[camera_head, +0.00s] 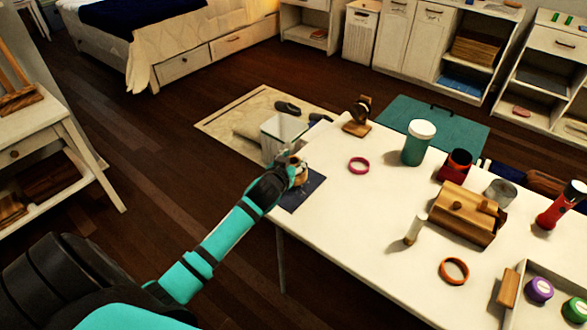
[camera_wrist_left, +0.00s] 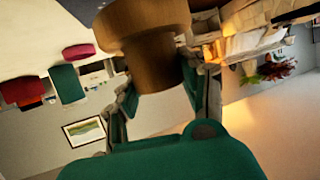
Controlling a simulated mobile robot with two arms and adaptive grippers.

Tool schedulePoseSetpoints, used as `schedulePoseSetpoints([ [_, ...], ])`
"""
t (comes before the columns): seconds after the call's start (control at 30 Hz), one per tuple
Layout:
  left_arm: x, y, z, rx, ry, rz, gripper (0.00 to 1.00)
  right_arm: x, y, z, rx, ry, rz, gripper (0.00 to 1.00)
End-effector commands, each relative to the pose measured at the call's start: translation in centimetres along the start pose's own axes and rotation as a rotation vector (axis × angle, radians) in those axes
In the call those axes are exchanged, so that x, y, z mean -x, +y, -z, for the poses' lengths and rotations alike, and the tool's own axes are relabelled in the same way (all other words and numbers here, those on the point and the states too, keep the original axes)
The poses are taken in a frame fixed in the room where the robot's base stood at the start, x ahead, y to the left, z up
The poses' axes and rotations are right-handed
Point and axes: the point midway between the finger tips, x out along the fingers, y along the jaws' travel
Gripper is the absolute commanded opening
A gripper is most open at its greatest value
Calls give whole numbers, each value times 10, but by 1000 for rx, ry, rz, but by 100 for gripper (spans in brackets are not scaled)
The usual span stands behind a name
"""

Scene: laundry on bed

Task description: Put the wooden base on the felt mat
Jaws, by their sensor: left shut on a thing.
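My left gripper (camera_head: 291,168) is shut on the round wooden base (camera_wrist_left: 155,45). In the left wrist view the base is a brown, stepped wooden piece between the two fingers (camera_wrist_left: 160,85). In the head view the base (camera_head: 301,172) shows only partly beyond the fingers, at the table's left edge. The dark blue felt mat (camera_head: 304,193) lies flat on the white table, right under and beside the gripper. The base is over or at the mat's far part; I cannot tell whether it touches. My right gripper is not in view.
The table (camera_head: 335,225) is bare right of the mat.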

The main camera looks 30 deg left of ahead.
Motion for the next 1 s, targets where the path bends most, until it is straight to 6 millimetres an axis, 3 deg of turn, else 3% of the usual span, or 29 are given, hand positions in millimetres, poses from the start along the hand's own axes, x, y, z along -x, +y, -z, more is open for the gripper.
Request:
schedulePoseSetpoints([
  [0.2,-9,1,-28,0,-3,0,7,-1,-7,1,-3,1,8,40],
  [0.57,-11,1,-33,0,-2,-1,7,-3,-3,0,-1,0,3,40],
  [0.6,-11,1,-33,0,-2,-1,44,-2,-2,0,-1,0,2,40],
  [0.77,-11,1,-33,-1,-2,-1,65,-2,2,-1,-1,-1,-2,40],
  [1.0,-10,1,-32,-1,-2,-1,65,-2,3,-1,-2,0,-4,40],
])
